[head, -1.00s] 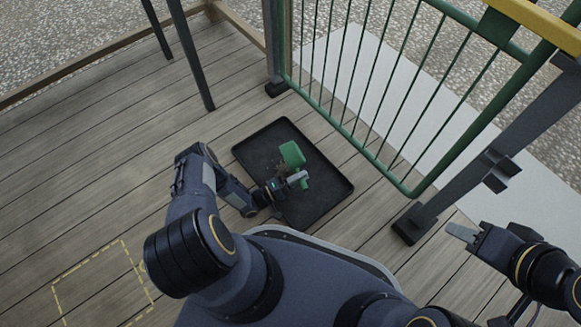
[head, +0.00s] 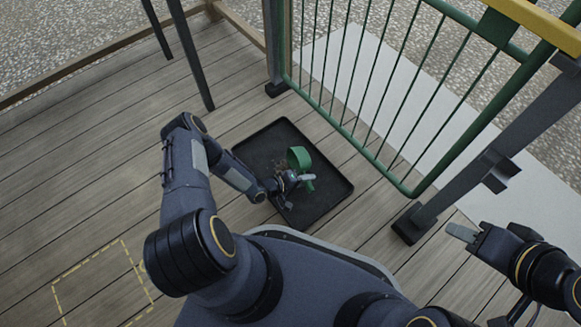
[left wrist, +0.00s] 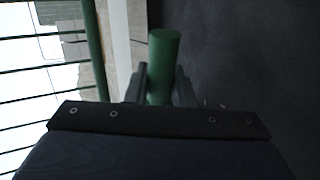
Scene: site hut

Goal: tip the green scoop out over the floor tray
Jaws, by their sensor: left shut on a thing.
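The green scoop (head: 299,155) is over the black floor tray (head: 250,146), tilted, with its bowl towards the tray's far side. My left gripper (head: 301,181) is shut on the scoop's handle. In the left wrist view the green handle (left wrist: 163,60) stands between the two fingers of my left gripper (left wrist: 160,88); the bowl is out of that view. Small brownish specks show on the tray beside the bowl, and a few pale specks near the fingers in the wrist view. My right gripper (head: 462,233) is apart at the right, holding nothing visible; its finger gap is unclear.
A green barred gate (head: 352,140) with a yellow top rail stands just beyond the tray. A dark post foot (head: 409,226) is right of the tray. Dark legs (head: 190,55) stand at upper left. The plank floor (head: 90,150) at left is clear, with a yellow dashed outline.

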